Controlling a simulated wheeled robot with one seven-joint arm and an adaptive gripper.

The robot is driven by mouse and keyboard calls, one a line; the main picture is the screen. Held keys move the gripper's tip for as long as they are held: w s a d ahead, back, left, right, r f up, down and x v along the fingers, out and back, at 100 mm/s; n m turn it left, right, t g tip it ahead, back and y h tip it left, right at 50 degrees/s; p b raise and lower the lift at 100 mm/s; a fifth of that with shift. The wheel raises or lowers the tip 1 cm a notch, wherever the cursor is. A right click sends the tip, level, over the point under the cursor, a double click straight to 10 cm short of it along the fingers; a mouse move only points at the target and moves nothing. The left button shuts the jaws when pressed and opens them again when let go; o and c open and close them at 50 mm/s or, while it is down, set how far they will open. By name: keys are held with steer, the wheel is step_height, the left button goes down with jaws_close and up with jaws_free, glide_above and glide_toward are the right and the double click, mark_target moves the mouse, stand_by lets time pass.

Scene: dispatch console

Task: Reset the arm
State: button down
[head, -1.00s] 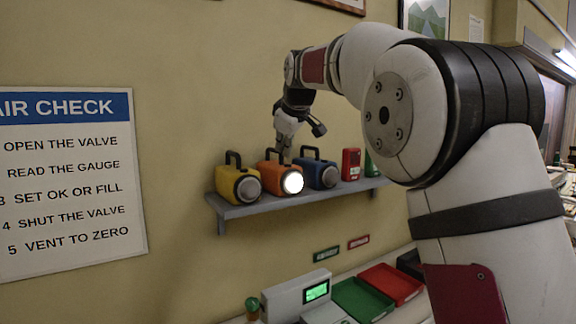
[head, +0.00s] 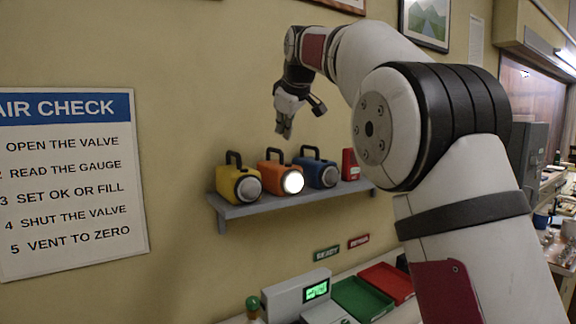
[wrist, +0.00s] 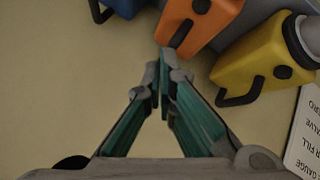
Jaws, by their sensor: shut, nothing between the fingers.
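My gripper (head: 285,130) is shut and empty. In the head view it hangs fingers down in the air above the wall shelf (head: 290,203), clear of the lamps. The orange lamp (head: 270,182) stands in the middle with its round lens lit white. The yellow lamp (head: 230,190) stands to its left and the blue lamp (head: 318,172) to its right, both with dull lenses. In the wrist view my fingertips (wrist: 163,85) meet in front of the wall, with the orange lamp (wrist: 210,25) and the yellow lamp (wrist: 255,65) beyond them.
A red box (head: 350,165) stands at the shelf's right. Below are a console with a green display (head: 316,291), a green tray (head: 360,299) and a red tray (head: 387,281). A check poster (head: 70,185) hangs at left. The wall above the lamps is clear.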

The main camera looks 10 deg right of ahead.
steer(key=s+d+f+m+g, duration=0.1)
steer(key=s+f+m, duration=0.1)
steer(key=s, duration=0.9)
steer(key=s+f+m+g, duration=0.1)
steer(key=s+f+m, duration=0.1)
steer(key=s, duration=0.8)
steer(key=s+f+m, duration=0.2)
steer(key=s+f, duration=0.7)
steer(key=s, duration=0.4)
steer(key=s+f+m+g, duration=0.1)
steer(key=s+f+m, duration=0.2)
steer(key=s+f, duration=0.7)
steer(key=s, duration=0.3)
steer(key=shift+f+g, duration=0.15)
steer(key=shift+g, duration=0.15)
steer(key=shift+w+a, duration=0.1)
